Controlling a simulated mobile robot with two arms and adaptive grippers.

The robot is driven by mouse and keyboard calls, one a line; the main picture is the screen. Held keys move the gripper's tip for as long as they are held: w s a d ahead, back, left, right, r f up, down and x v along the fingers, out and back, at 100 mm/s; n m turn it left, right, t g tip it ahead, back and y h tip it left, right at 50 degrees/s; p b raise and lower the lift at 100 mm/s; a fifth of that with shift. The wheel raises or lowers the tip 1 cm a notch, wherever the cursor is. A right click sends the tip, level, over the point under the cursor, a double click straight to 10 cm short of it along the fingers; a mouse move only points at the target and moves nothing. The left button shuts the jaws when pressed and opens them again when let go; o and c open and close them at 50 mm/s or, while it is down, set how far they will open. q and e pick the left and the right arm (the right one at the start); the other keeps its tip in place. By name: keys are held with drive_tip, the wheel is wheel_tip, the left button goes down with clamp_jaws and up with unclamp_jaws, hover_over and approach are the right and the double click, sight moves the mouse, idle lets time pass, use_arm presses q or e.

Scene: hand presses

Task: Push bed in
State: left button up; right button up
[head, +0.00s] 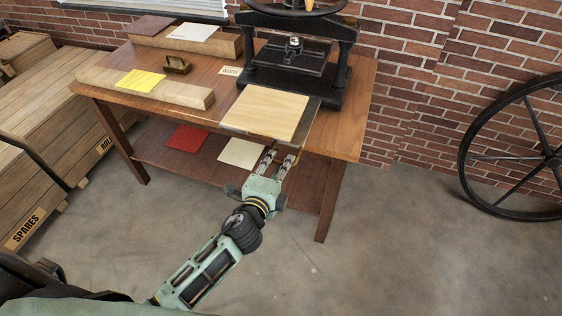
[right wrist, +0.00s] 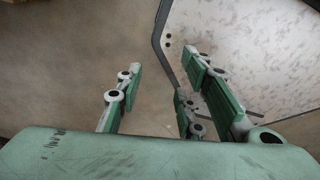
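The black press (head: 338,62) stands at the back of the wooden table. Its bed (head: 313,119) is drawn out toward me, with a pale wooden board (head: 265,112) lying on it. The board covers most of the bed. My left gripper (head: 282,153) is at the front edge of the bed, its two fingers apart with nothing seen between them. I cannot tell whether the fingertips touch the edge. My right gripper (right wrist: 165,85) is open and empty in the right wrist view. It is not seen in the head view.
The table (head: 345,135) also bears a yellow sheet (head: 140,80) on a long wooden block (head: 185,93), and a small brass-coloured piece (head: 177,65). Red and cream sheets lie on the lower shelf. Crates stand left; a large spoked wheel (head: 470,150) leans right. The floor in front is clear.

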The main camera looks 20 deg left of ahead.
use_arm(q)
drive_tip(key=shift+x, duration=1)
drive_tip(key=shift+s+f, duration=0.1)
clamp_jaws()
